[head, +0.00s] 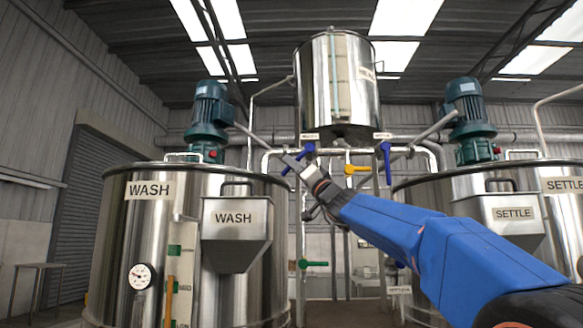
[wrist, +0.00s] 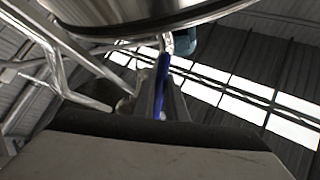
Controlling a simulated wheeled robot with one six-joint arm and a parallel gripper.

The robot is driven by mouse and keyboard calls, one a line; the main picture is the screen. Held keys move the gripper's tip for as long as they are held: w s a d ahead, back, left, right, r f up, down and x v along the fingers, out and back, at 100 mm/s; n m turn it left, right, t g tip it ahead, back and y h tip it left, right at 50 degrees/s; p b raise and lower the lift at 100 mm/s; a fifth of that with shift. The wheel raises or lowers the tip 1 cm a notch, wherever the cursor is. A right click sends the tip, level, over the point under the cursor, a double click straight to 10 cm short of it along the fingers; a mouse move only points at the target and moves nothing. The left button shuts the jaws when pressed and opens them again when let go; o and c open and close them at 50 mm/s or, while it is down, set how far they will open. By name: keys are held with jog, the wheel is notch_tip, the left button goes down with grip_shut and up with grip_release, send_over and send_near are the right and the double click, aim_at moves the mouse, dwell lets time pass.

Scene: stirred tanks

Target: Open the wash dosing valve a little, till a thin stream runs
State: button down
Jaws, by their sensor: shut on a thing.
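The wash dosing valve's blue lever (head: 308,149) is on the pipe at the lower left of the raised steel tank, on the wash side. It slants from upper right to lower left. My gripper (head: 290,160) reaches it from the lower right and is shut on the lever. In the wrist view, the blue lever (wrist: 161,88) stands narrow and upright between the dark fingers of my gripper (wrist: 165,100). The fingers hide part of the lever and valve body. I can make out no stream in either view.
The raised tank (head: 315,85) hangs above. A second blue lever (head: 386,160) and a yellow lever (head: 357,169) are close on the right; a green lever (head: 314,264) is lower. The wash tank (head: 120,230) stands left, the settle tank (head: 460,190) right.

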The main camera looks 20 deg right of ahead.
dwell(0.3)
jog(key=c, duration=1.8)
grip_release()
jog(key=shift+o, duration=0.2)
jog(key=v, duration=1.7)
jog(key=shift+f, duration=0.3)
jog(key=shift+s, duration=0.1)
